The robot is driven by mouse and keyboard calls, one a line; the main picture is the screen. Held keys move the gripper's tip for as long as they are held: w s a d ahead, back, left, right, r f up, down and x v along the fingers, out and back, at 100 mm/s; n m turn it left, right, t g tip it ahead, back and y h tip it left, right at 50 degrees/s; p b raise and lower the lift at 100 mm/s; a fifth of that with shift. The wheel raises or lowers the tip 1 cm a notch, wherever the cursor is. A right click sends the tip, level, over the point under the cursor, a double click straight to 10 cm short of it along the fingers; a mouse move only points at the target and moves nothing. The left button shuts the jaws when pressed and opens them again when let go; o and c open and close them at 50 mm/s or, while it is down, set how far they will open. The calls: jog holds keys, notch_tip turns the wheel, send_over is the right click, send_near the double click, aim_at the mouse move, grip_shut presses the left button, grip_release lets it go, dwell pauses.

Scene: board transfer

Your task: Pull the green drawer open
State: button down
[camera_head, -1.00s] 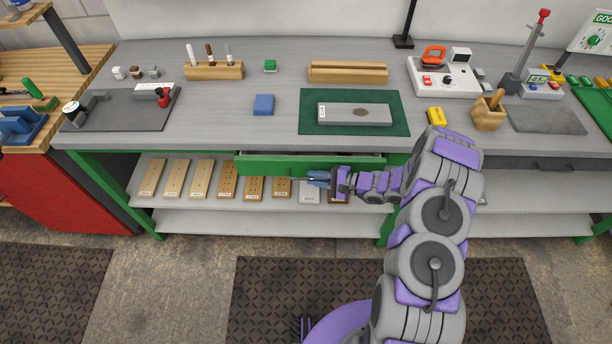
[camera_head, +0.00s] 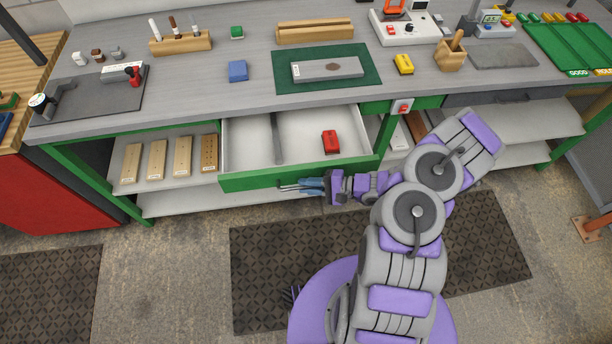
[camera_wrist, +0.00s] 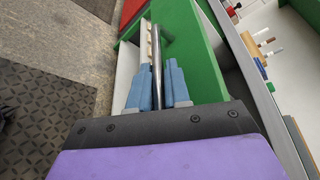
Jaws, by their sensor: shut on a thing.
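The green drawer (camera_head: 238,180) under the workbench stands pulled well out, and its white inside shows. A red block (camera_head: 330,141) and a dark divider bar (camera_head: 277,138) are in it. My gripper (camera_head: 303,187) is at the drawer's green front. In the wrist view, the blue fingers (camera_wrist: 157,84) of my gripper are on both sides of a dark bar handle (camera_wrist: 156,55) and shut on it. The green front (camera_wrist: 196,55) is right beside the fingers. The far end of the handle is partly hidden in the head view.
The grey bench top (camera_head: 200,80) above holds a green mat (camera_head: 282,82) with a grey plate, a blue block (camera_head: 237,71) and a yellow block (camera_head: 403,64). Wooden boards (camera_head: 157,160) lie on the shelf below left.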

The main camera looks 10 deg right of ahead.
jog(key=shift+s+f, duration=0.1)
jog(key=shift+s, duration=0.05)
jog(key=c, duration=1.4)
grip_release()
jog(key=shift+d, duration=0.1)
jog(key=shift+c, duration=0.2)
jog(key=shift+d, duration=0.1)
jog(key=p+v, duration=0.3)
jog(key=v, duration=1.4)
jog(key=shift+d+p, duration=0.15)
jog(key=shift+p, duration=0.25)
